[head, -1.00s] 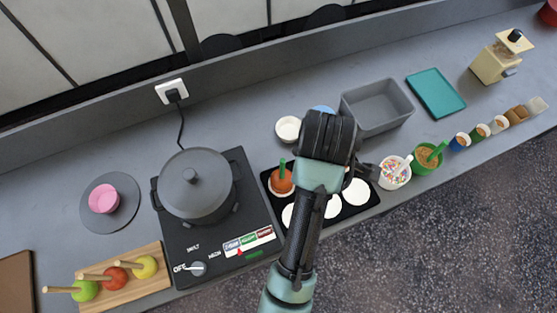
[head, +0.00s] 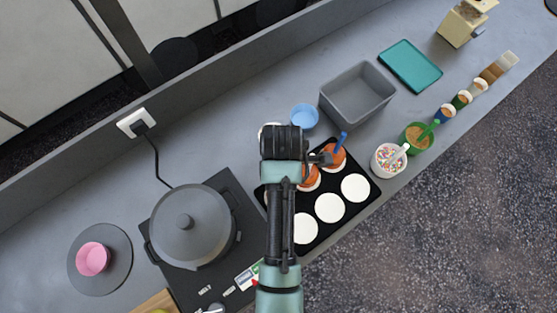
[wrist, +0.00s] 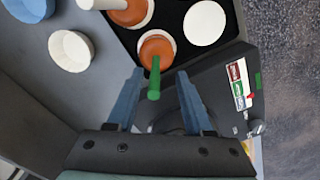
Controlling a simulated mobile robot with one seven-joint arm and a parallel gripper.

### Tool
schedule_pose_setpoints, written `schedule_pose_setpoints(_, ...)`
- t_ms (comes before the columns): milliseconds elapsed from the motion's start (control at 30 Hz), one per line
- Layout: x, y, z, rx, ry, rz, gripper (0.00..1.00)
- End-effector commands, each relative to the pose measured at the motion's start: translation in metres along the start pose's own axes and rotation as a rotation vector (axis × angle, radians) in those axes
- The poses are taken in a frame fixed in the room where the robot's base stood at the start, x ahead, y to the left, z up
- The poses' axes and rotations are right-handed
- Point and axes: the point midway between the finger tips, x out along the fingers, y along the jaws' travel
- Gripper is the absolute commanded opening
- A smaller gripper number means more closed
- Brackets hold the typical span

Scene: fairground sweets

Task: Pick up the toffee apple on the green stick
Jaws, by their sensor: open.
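The toffee apple on the green stick (wrist: 156,48) shows in the wrist view, orange-brown, on a white disc on the black tray (wrist: 178,18). Its green stick (wrist: 154,80) points toward my gripper (wrist: 160,73). My gripper is open, with the stick between its two blue fingers in the picture; I cannot tell whether they touch it. In the head view my arm hides this apple. A second toffee apple (wrist: 130,12), with a pale stick, lies beyond it in the wrist view. Another apple with a blue stick (head: 335,156) shows in the head view.
A pot (head: 190,228) stands on the black hob beside the tray. A white bowl (wrist: 71,50) and blue bowl (head: 304,117) stand behind the tray. A grey bin (head: 357,95), a sprinkles cup (head: 388,160) and a green cup (head: 417,137) are to the right.

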Motion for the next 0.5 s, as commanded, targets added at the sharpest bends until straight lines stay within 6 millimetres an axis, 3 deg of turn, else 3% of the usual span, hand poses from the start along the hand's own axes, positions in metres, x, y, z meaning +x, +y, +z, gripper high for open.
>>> schedule_pose_setpoints(500,0.049,0.006,-0.004,0.001,0.0,-0.001,0.52)
